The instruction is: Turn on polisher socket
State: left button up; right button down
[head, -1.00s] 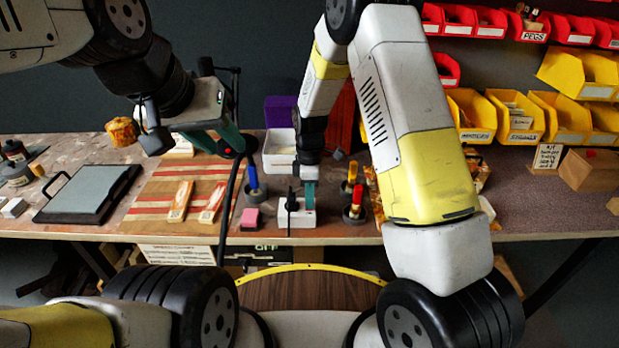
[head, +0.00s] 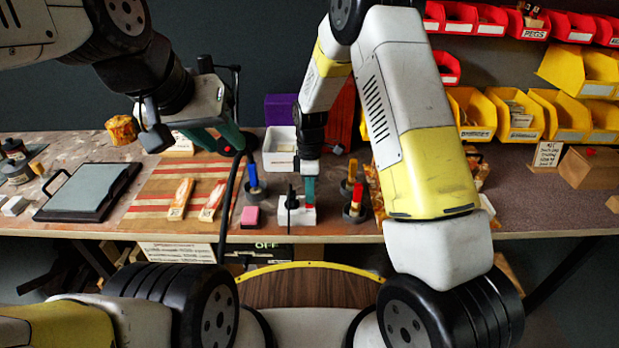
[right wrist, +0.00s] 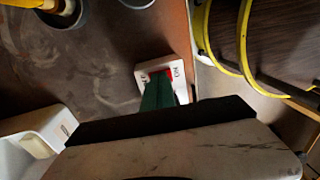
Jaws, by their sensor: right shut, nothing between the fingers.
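The polisher socket (head: 288,216) is a small white block near the bench's front edge, with a black plug standing in its left part. Its red switch (head: 309,206) shows just below my right gripper (head: 309,192), whose green fingers are shut and empty and point down at it. In the right wrist view the white socket (right wrist: 146,70) shows a red switch (right wrist: 161,74) partly hidden by the green fingertips (right wrist: 158,90); I cannot tell whether they touch. My left gripper (head: 228,140) is above the striped mat, with its fingers partly hidden and its grip unclear.
A pink block (head: 250,216) and a dark holder with a blue-handled tool (head: 254,178) stand left of the socket. Holders with yellow and red handles (head: 357,196) stand close on its right. A black cable (head: 229,205) hangs by my left gripper.

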jog(key=shift+a+r, duration=0.1)
jog(key=shift+r, duration=0.45)
pick_arm(q)
jog(key=shift+w+d, duration=0.4)
pick_arm(e)
notch_tip(320, 180, up, 13)
jog(key=w, duration=0.1)
jog(key=shift+w, duration=0.35)
pick_arm(q)
jog(key=shift+c, duration=0.5)
pick_arm(e)
jog(key=shift+f, duration=0.1)
